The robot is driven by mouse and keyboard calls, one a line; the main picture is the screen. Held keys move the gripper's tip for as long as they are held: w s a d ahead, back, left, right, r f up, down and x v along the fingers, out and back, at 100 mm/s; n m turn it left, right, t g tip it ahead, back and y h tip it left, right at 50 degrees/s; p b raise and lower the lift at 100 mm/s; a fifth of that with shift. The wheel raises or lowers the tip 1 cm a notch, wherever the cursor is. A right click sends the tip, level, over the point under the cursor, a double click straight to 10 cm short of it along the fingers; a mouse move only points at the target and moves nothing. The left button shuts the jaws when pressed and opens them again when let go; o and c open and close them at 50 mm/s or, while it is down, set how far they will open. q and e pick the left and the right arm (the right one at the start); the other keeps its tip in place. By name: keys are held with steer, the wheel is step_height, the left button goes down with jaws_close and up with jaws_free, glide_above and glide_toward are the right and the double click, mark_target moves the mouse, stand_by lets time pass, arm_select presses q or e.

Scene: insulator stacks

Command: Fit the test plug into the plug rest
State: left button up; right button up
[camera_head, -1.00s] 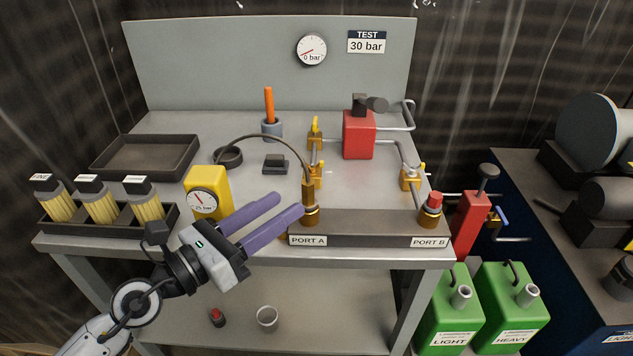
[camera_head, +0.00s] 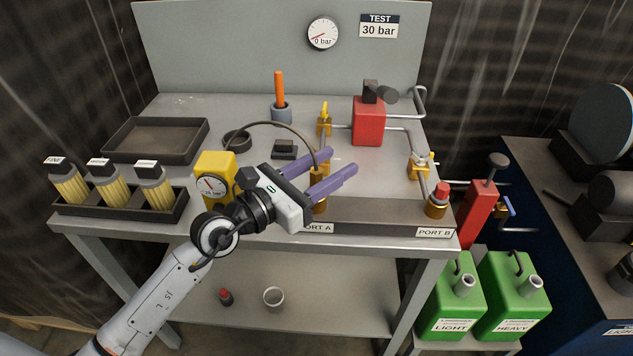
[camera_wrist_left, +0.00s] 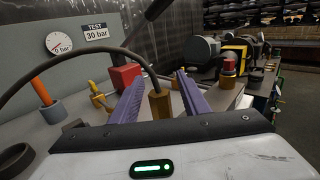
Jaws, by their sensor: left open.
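A brass plug (camera_head: 317,175) on the end of a dark hose stands upright at PORT A; it seems to be the test plug. My left gripper (camera_head: 344,162) is open, its purple fingers on either side of this plug. In the left wrist view the plug (camera_wrist_left: 158,101) shows between the two fingers (camera_wrist_left: 158,80), with gaps on both sides. The plug's lower part is partly hidden by a finger. A small dark block (camera_head: 285,149) on the bench behind may be the plug rest; I cannot tell for sure. My right gripper is not in view.
A yellow gauge box (camera_head: 214,176) holds the hose's other end. A red-topped brass fitting (camera_head: 438,200) stands at PORT B. Brass valves (camera_head: 324,124) and a red pump block (camera_head: 369,121) stand behind. An empty dark tray (camera_head: 156,141) lies at the back left.

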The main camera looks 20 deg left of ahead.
arm_select(q)
steer(key=shift+w+d, duration=0.1)
steer(key=shift+w, duration=0.1)
jaws_close()
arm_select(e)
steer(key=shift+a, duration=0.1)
